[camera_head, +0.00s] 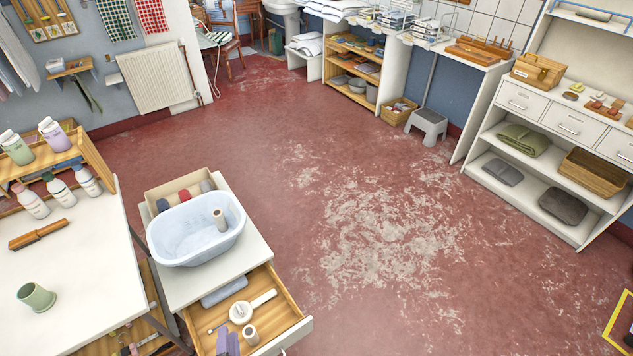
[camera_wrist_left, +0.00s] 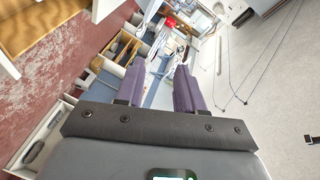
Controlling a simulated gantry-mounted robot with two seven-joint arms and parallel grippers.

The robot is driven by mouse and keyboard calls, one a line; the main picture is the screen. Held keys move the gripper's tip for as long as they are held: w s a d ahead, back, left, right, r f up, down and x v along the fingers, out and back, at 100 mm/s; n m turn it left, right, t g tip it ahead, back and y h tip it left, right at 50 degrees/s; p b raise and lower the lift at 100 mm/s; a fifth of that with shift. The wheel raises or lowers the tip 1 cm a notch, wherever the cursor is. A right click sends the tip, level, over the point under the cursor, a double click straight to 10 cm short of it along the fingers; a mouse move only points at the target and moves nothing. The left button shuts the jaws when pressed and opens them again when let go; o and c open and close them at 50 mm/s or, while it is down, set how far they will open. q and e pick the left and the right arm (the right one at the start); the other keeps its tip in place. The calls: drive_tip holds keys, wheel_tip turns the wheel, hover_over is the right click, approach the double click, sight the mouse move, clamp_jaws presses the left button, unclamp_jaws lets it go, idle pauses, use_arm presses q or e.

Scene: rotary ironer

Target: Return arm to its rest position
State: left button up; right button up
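The dark palm shows below the fingers. My right gripper is in neither view. I cannot make out an ironer in these frames.
The open wooden drawer (camera_head: 284,313) holds a white handled object (camera_head: 243,311). Above it a pale blue basin (camera_head: 190,240) stands on a cabinet. A white table (camera_head: 85,265) stands at left. White shelves (camera_head: 515,187) stand at right. The red floor (camera_head: 400,240) between is clear.

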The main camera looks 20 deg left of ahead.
use_arm(q)
drive_tip(key=w+d+r+n+g+h+p, duration=0.1)
drive_tip(key=d+r+h+p, duration=0.2)
drive_tip(key=r, duration=0.4)
drive_tip(key=d+r+n+g+h+p, duration=0.15)
drive_tip(key=r+p, duration=0.25)
drive_tip(key=r, duration=0.4)
drive_tip(key=w+d+r+n+g+h+p, duration=0.1)
drive_tip(key=r+h+p, duration=0.25)
drive_tip(key=r, duration=0.35)
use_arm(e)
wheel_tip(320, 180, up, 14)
use_arm(q)
drive_tip(key=s+d+r+n+g+h, duration=0.1)
drive_tip(key=s+d+r+n+g, duration=0.2)
drive_tip(key=s+g, duration=0.55)
wheel_tip(320, 180, down, 70)
drive_tip(key=s+d+m+t+b, duration=0.1)
drive_tip(key=b, duration=6.8)
drive_tip(key=shift+s+t, duration=0.3)
drive_tip(key=shift+s, duration=0.1)
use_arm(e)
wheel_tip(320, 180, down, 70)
use_arm(q)
drive_tip(key=shift+r, duration=0.1)
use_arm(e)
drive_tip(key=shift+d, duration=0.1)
